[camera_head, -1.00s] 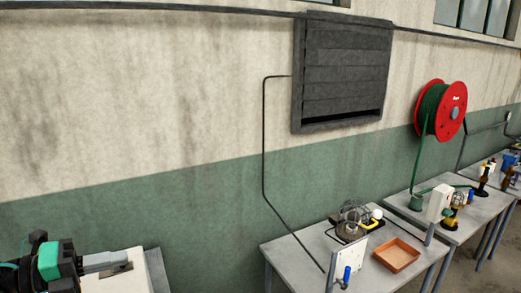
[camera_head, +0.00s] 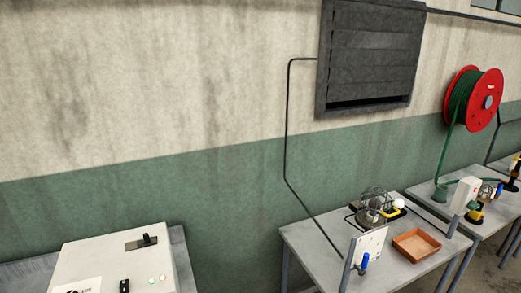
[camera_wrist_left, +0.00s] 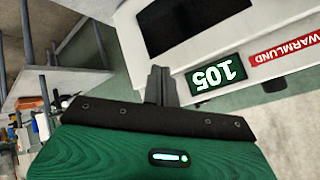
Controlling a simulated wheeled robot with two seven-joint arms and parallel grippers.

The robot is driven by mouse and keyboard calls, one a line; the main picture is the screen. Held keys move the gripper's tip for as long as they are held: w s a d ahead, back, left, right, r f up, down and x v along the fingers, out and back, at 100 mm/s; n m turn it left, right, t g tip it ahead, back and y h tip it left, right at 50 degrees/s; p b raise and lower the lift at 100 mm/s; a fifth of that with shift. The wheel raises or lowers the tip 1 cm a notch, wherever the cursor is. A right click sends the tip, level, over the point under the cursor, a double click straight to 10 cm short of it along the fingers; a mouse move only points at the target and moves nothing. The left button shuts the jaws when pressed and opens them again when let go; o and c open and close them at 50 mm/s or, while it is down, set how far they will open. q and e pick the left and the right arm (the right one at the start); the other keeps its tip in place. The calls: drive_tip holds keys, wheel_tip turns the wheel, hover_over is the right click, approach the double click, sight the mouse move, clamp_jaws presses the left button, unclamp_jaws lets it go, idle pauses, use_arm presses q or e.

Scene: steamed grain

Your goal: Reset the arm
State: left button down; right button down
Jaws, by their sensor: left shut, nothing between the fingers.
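My left gripper (camera_wrist_left: 160,72) shows in the left wrist view, its narrow dark fingers closed together with nothing between them. Its green housing and black plate fill the lower part of that view. The fingers are in front of a white appliance (camera_wrist_left: 205,35) with a dark window, a green display reading 105 and a red WARMLUND label, seen upside down. I cannot tell whether the fingertips touch it. Neither gripper shows in the head view, and my right gripper is in no view.
A white box (camera_head: 115,262) with a black lever and small lights sits on a grey table at lower left. Another table (camera_head: 315,238) holds a wire-caged device (camera_head: 372,208) and a shallow orange-brown tray (camera_head: 416,244). A red cable reel (camera_head: 487,101) is on the wall.

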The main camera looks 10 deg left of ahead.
use_arm(q)
drive_tip(key=s+d+f+n+g+h, duration=0.25)
drive_tip(key=s+d+f+g, duration=0.3)
drive_tip(key=s+d, duration=0.45)
wheel_tip(320, 180, down, 44)
drive_tip(key=s+g+b, duration=0.1)
drive_tip(key=g+b, duration=0.1)
drive_tip(key=b, duration=1)
drive_tip(key=s+a+f+b, duration=0.1)
drive_tip(key=s+f+b, duration=0.2)
drive_tip(key=s+f, duration=0.3)
drive_tip(key=s+a+f+b, duration=0.1)
drive_tip(key=s+f+b, duration=0.2)
drive_tip(key=f, duration=1)
drive_tip(key=s+a+f+b, duration=0.1)
drive_tip(key=s+f+b, duration=0.3)
drive_tip(key=s+f, duration=0.5)
drive_tip(key=shift+s+a+f+m+g, duration=0.2)
drive_tip(key=shift+s+f+m+g, duration=0.15)
drive_tip(key=shift+s+m, duration=0.15)
